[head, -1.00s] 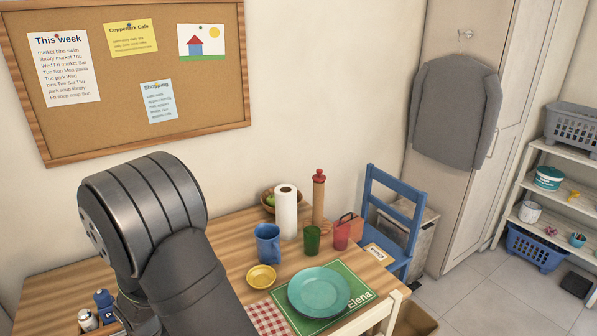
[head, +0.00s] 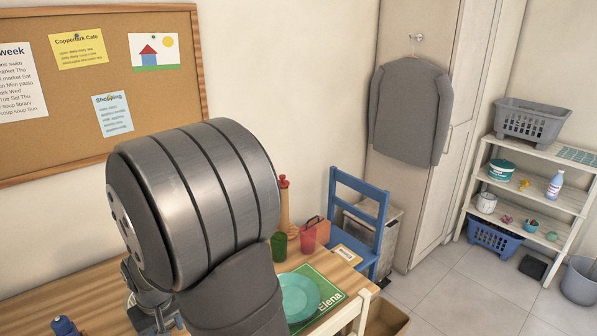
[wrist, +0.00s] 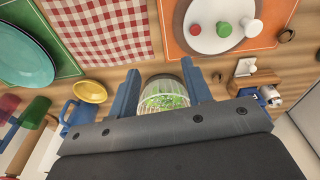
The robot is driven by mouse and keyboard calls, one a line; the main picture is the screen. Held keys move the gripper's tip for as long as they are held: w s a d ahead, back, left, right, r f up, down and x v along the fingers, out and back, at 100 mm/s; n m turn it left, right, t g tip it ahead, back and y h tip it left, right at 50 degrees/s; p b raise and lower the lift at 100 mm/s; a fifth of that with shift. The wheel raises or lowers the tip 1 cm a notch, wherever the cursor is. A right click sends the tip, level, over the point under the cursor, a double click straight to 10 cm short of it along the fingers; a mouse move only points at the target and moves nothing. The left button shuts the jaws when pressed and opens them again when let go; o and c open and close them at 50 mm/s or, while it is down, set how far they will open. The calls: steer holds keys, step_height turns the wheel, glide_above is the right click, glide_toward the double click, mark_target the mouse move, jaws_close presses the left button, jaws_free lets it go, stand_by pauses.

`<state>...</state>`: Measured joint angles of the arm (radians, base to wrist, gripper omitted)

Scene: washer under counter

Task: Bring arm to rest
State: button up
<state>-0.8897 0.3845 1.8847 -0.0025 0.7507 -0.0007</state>
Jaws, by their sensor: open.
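My gripper (wrist: 160,70) shows in the wrist view with its two blue fingers spread apart. A clear ribbed container with green bits in it (wrist: 163,97) shows between and below the fingers; I cannot tell whether they touch it. In the head view my arm's large grey joint fills the lower middle and hides most of the table's left part, and the gripper's fingertips cannot be made out there.
A teal plate (head: 297,298) lies on a green mat (head: 331,292). A green cup (head: 279,247), a red cup (head: 307,238) and a blue chair (head: 361,207) stand beyond. In the wrist view, a yellow bowl (wrist: 90,91) and wooden caddy (wrist: 257,84) flank the gripper.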

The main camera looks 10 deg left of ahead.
steer(key=w+a+r, duration=0.1)
steer(key=w+r, duration=0.2)
steer(key=w, duration=0.3)
steer(key=w+a+r+n, duration=0.1)
steer(key=w+r, duration=0.2)
steer(key=w, duration=0.3)
steer(key=w+a+r, duration=0.1)
steer(key=w+r, duration=0.1)
steer(key=w, duration=0.5)
steer(key=s+a+f, duration=0.2)
steer(key=a+f, duration=0.1)
steer(key=a, duration=0.3)
steer(key=shift+a+f, duration=0.35)
steer(key=shift+f, duration=0.05)
